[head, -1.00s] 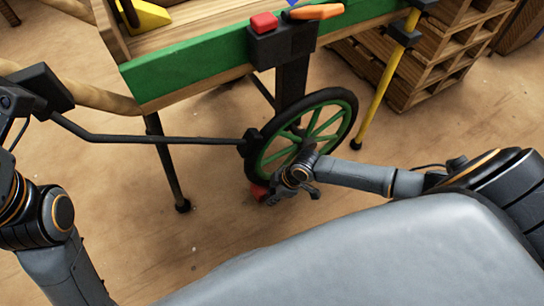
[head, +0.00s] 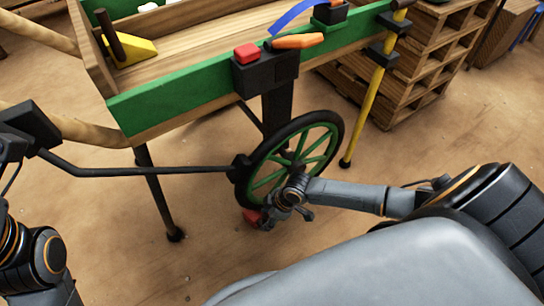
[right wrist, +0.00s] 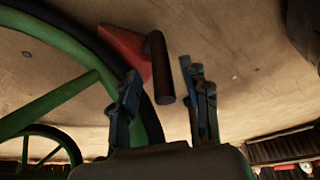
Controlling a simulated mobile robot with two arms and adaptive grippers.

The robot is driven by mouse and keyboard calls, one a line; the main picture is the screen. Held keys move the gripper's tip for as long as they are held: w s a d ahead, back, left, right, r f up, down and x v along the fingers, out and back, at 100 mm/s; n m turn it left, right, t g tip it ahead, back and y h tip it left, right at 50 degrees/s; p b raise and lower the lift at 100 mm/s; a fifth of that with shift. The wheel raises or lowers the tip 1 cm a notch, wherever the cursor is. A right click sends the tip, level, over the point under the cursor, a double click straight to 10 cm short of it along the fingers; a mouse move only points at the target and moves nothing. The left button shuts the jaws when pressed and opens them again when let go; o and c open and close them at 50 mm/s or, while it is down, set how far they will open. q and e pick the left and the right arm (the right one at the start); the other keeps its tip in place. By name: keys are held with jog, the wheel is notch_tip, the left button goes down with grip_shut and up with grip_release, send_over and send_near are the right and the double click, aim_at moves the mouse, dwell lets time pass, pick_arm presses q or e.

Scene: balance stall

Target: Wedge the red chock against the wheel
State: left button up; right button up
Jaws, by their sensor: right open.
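The red chock (head: 251,216) lies on the floor at the foot of the cart's wheel (head: 339,135), a black tyre with green rim and spokes. In the right wrist view the chock (right wrist: 124,46) shows beside the tyre, with a dark round peg (right wrist: 157,60) on it. I cannot tell whether chock and tyre touch. My right gripper (head: 290,208) is low beside the wheel, partly covering the chock. In the right wrist view its fingers (right wrist: 162,78) are open, one on each side of the peg's line. My left gripper shows only partly at the left edge (head: 10,147), fingers hidden.
The green-sided wooden cart (head: 185,86) stands above the wheel, with a dark leg (head: 160,195) and a yellow pole (head: 364,110). A dark rod (head: 130,170) runs left from the hub. Stacked pallets (head: 430,60) stand behind.

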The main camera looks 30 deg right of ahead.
jog(key=v, duration=1.1)
jog(key=shift+d+r, duration=0.15)
jog(key=shift+r, duration=0.1)
jog(key=shift+s, duration=0.1)
